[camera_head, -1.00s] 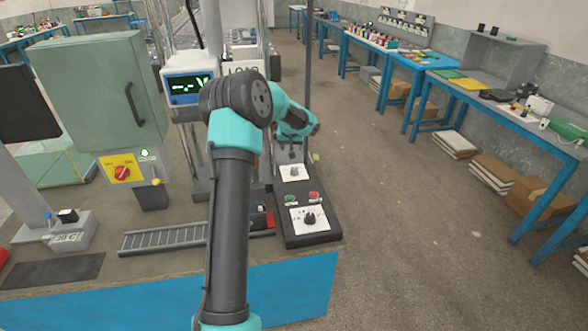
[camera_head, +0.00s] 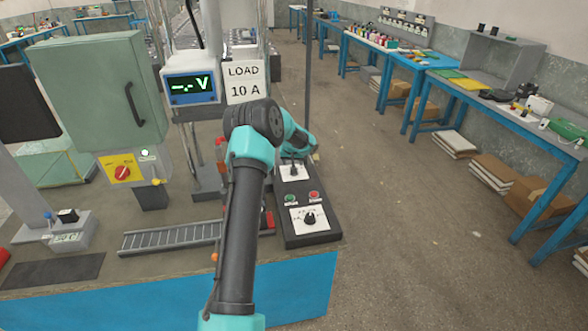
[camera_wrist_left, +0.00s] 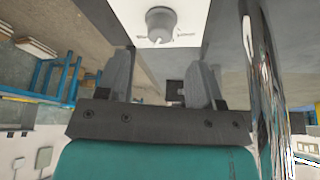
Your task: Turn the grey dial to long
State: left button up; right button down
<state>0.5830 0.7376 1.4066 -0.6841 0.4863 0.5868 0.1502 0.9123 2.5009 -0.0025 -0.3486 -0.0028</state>
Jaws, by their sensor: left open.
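The grey dial (camera_wrist_left: 161,22) sits on a white plate (camera_wrist_left: 190,22) at the top of the left wrist view. Its pointer mark faces the bottom of that view. Small lettering flanks it, too small to read. In the head view, the dial's white plate (camera_head: 302,174) is on the far part of the dark control box, with the dial largely hidden by my gripper. My left gripper (camera_wrist_left: 165,62) is open, its two fingers apart with nothing between them. It is close to the dial, but not around it in the wrist view. My right gripper is not in view.
The dark box (camera_head: 290,236) also carries a green button (camera_head: 291,198), a red button (camera_head: 314,195) and a black knob (camera_head: 310,217) on a nearer plate. A thin pole (camera_head: 308,80) rises behind it. A load sign (camera_head: 244,83) and voltage display (camera_head: 190,85) stand at the back.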

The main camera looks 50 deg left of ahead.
pick_arm(q)
jog(key=shift+x, duration=3.2)
jog(key=shift+c, duration=0.2)
jog(key=c, duration=0.9)
jog(key=shift+m, duration=0.3)
jog(key=shift+a+m+t+h, duration=0.1)
jog(key=shift+m+t+h, duration=0.25)
jog(key=shift+m, duration=0.75)
